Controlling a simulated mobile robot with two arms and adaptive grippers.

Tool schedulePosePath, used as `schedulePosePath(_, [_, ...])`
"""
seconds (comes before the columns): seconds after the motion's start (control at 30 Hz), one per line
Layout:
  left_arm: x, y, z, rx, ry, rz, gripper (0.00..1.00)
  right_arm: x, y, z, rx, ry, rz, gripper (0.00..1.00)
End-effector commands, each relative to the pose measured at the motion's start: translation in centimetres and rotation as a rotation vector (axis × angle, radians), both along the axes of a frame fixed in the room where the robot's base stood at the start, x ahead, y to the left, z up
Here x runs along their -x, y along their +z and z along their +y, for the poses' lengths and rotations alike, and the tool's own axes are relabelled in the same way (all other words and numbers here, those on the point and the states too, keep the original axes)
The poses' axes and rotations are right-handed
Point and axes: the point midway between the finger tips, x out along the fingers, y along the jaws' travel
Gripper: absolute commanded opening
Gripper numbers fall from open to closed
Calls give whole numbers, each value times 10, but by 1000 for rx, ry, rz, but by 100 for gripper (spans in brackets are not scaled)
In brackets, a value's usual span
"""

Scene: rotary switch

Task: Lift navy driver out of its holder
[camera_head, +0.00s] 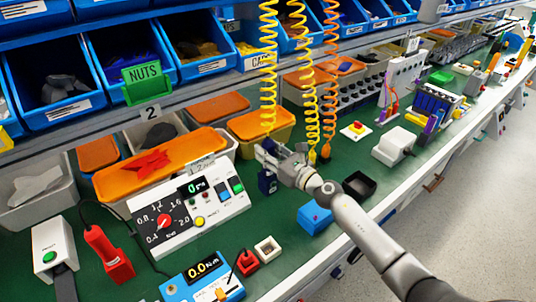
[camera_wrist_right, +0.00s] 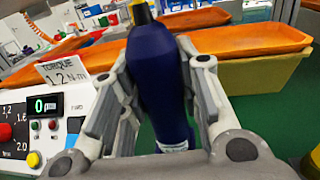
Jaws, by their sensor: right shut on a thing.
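The navy driver (camera_head: 267,184) is upright under my right gripper (camera_head: 268,160) in the head view, just right of the torque control box. In the right wrist view the thick navy body of the driver (camera_wrist_right: 157,85) stands between the two grey fingers (camera_wrist_right: 155,110), which are shut on it. A yellow and black piece shows at its top end. A yellow coiled cord hangs above it. The driver's lower end is partly hidden, and I cannot tell whether it touches a holder. My left gripper is not in view.
The torque control box (camera_head: 189,212) with dial and buttons stands close on the left. Orange-lidded bins (camera_head: 160,163) are behind. Yellow coiled cords (camera_head: 306,70) hang nearby.

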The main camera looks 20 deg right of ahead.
Motion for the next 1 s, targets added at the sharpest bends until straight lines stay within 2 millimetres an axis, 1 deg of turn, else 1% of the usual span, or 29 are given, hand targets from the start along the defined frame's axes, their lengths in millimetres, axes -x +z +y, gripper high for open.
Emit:
schedulePosePath(0.03, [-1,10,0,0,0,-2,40,-1,17,-1,1,-1,-7,0])
schedulePosePath(0.1, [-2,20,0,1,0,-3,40,-1,30,-1,3,-1,-8,0])
schedulePosePath(0.3, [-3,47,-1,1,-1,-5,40,-1,65,-1,1,-1,-7,0])
schedulePosePath(0.4, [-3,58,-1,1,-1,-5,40,-1,78,-1,1,-1,-6,0])
schedulePosePath(0.6, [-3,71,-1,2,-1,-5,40,-1,93,0,-2,0,-6,0])
schedulePosePath(0.97, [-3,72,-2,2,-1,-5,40,-1,94,0,-3,-1,-5,0])
schedulePosePath(1.0, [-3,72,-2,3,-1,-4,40,-1,94,0,-3,-1,-5,29])
